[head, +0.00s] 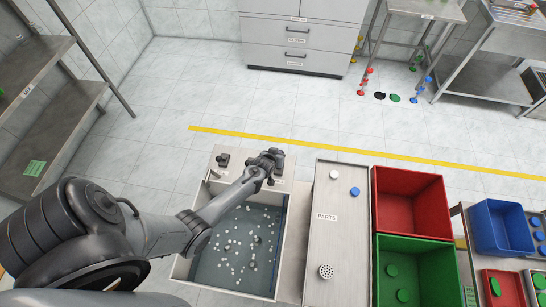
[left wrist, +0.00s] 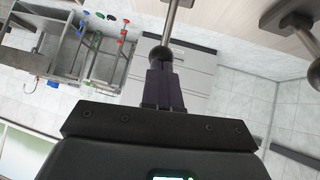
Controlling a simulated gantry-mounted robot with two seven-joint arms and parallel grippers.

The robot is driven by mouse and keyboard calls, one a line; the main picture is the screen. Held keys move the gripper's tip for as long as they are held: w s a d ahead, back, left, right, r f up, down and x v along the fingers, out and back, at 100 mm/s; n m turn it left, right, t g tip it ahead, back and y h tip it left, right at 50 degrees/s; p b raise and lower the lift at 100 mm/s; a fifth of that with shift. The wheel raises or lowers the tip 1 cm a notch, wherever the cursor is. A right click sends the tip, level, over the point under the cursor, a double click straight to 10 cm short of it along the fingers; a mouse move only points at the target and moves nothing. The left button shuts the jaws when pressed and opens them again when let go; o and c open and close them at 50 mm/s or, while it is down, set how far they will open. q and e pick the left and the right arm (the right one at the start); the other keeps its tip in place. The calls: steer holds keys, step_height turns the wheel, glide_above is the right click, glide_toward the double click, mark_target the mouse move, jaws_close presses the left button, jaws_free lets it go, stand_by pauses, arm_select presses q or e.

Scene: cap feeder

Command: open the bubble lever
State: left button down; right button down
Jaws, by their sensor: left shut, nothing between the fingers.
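My left gripper (head: 271,162) reaches over the far edge of the tank to the lever panel. In the left wrist view its dark fingers (left wrist: 162,88) are together and empty. A round metal lever knob (left wrist: 161,53) on a thin rod is right at the fingertips; whether they touch is unclear. A second lever knob (left wrist: 315,74) shows at the right edge of that view. In the head view one lever (head: 223,160) stands at the panel's left, clear of the gripper; the other is mostly hidden by it. I cannot read which is the bubble lever.
The tank (head: 287,235) holds many small white balls or bubbles in dark liquid. A parts counter (head: 326,240) with a white cap and a blue cap stands to its right, then red (head: 445,200) and green (head: 380,285) bins.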

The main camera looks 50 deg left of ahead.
arm_select(q)
steer(key=p+v, duration=0.5)
steer(key=v, duration=0.8)
steer(key=shift+r+p, duration=0.35)
steer(key=shift+r, duration=0.35)
steer(key=shift+a, duration=0.15)
steer(key=shift+s, duration=0.1)
